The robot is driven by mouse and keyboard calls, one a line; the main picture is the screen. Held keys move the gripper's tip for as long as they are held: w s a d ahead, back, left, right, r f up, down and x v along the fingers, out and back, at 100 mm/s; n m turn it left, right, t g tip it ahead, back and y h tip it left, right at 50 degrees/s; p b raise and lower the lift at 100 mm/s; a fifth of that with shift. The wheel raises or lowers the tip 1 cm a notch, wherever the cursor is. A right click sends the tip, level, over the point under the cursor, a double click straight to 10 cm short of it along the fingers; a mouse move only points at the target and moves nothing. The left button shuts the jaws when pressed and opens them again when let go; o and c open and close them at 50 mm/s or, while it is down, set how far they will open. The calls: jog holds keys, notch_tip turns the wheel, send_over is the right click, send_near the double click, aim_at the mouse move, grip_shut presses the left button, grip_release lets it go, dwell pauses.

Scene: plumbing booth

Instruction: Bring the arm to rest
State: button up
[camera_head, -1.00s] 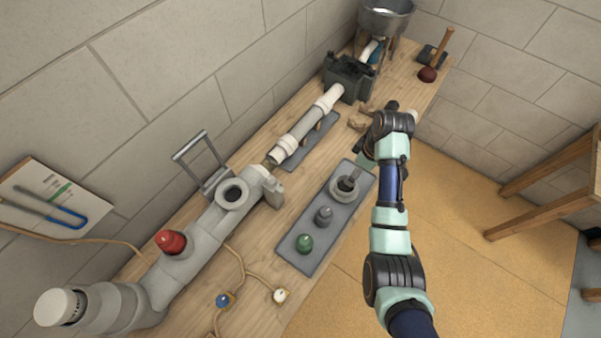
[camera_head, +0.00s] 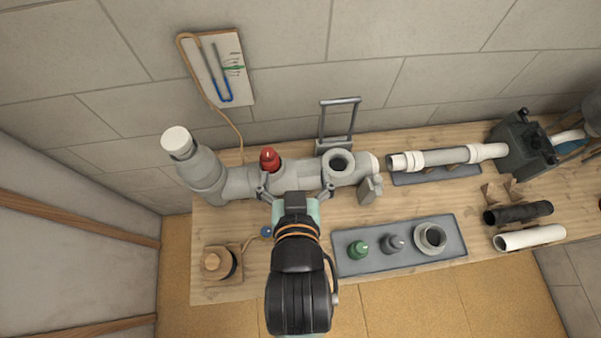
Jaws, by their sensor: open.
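My arm reaches up from the bottom of the head view. My gripper (camera_head: 295,182) is open, its two fingers spread apart over the front of the large grey pipe assembly (camera_head: 237,181). Nothing shows between the fingers. I cannot tell whether they touch the pipe. A red plug (camera_head: 269,160) stands in the pipe just behind and left of the gripper. My wrist hides part of the bench.
A grey tray (camera_head: 400,264) right of my arm holds a green plug (camera_head: 358,248), a grey plug (camera_head: 393,243) and a ring fitting (camera_head: 430,237). A dark clamp block (camera_head: 520,147), black pipe (camera_head: 518,213) and white pipe (camera_head: 530,238) lie farther right. A wall board (camera_head: 228,60) hangs behind.

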notch_tip(320, 180, up, 25)
jog(key=p, duration=2.5)
jog(key=shift+d, duration=0.2)
jog(key=shift+w, duration=0.1)
